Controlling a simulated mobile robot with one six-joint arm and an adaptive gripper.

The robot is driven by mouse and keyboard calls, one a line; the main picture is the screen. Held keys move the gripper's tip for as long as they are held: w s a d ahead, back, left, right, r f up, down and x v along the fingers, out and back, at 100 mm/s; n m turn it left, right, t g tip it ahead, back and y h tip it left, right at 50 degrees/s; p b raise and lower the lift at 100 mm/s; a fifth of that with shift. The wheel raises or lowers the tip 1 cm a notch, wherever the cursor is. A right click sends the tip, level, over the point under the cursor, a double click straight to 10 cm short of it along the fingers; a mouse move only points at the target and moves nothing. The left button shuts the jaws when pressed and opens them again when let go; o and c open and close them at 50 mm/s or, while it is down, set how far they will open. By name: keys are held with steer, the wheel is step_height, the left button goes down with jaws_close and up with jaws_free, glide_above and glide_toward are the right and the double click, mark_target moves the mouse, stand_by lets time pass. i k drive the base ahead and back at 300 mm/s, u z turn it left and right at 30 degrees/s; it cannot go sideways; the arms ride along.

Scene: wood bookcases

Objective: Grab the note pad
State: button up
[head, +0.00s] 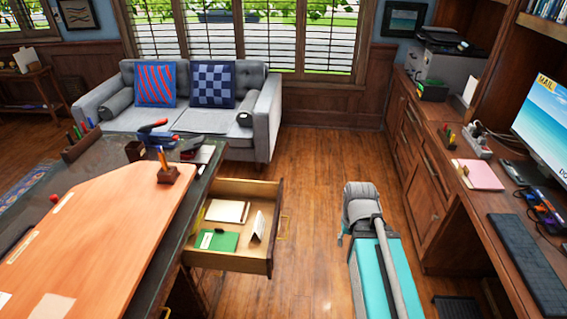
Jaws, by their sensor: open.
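An open drawer (273,250) sticks out from the dark desk at the left. In it lies a cream pad (227,212) towards the back, flat and seemingly the note pad. A green booklet (217,240) lies in front of it, and a white folded card (257,226) stands beside them at the right. A pink pad (478,174) lies on the long wooden counter at the right, so I cannot tell for sure which is the note pad. My arm and teal base show at the lower middle, apart from both pads. My gripper's fingers are not visible.
The desk (150,240) carries a pen holder (168,172) and a stapler-like item. The counter holds a keyboard (528,265), a monitor (545,120) and a printer (447,65). A grey sofa (200,115) stands at the back. Wooden floor (318,175) is clear between.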

mark_target(229, 211)
steer(key=k, duration=1)
steer(key=z, duration=0.6)
steer(key=i, duration=1.45)
steer(key=u, duration=0.05)
